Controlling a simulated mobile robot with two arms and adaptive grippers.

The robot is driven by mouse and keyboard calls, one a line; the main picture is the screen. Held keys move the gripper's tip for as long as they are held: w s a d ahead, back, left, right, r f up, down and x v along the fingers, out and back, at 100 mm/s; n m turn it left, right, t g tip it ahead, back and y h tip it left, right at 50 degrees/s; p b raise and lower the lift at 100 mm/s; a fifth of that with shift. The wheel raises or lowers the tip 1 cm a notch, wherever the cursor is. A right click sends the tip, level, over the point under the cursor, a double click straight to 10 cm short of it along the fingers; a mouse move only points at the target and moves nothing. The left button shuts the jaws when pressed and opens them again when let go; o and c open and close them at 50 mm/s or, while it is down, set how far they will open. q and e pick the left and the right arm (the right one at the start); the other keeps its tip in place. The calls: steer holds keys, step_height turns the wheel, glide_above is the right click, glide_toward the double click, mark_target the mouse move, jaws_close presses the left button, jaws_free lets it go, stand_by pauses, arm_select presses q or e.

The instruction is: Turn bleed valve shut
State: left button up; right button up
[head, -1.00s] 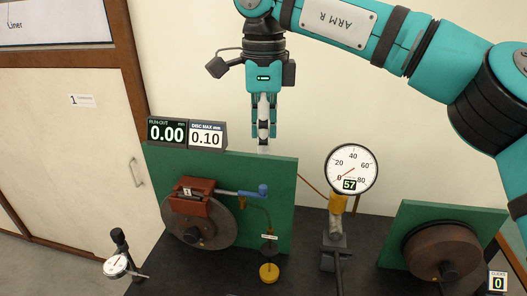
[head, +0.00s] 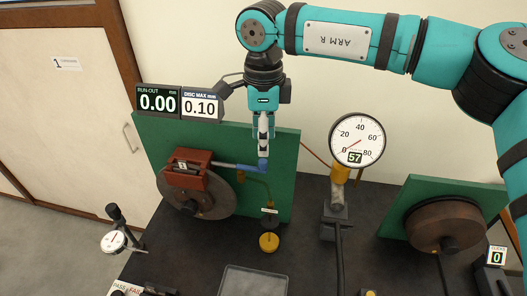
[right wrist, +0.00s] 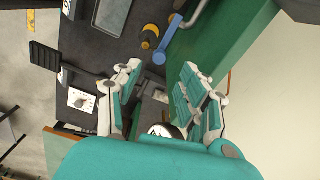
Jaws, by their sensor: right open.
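My right gripper (head: 263,150) points down just above the knob. In the right wrist view the gripper (right wrist: 160,82) is open and empty. Contact cannot be told. My left gripper is out of view.
A pressure gauge (head: 357,140) showing 57 stands right of the green panel (head: 284,190). A second disc (head: 438,222) is at the right. A grey tray (head: 252,284) lies in front. A dial indicator (head: 113,241) stands at the left.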

mark_target(263, 161)
step_height(263, 161, down, 6)
steer(key=shift+r+p, duration=0.15)
steer(key=shift+p, duration=0.4)
steer(key=shift+s, duration=0.1)
jaws_close()
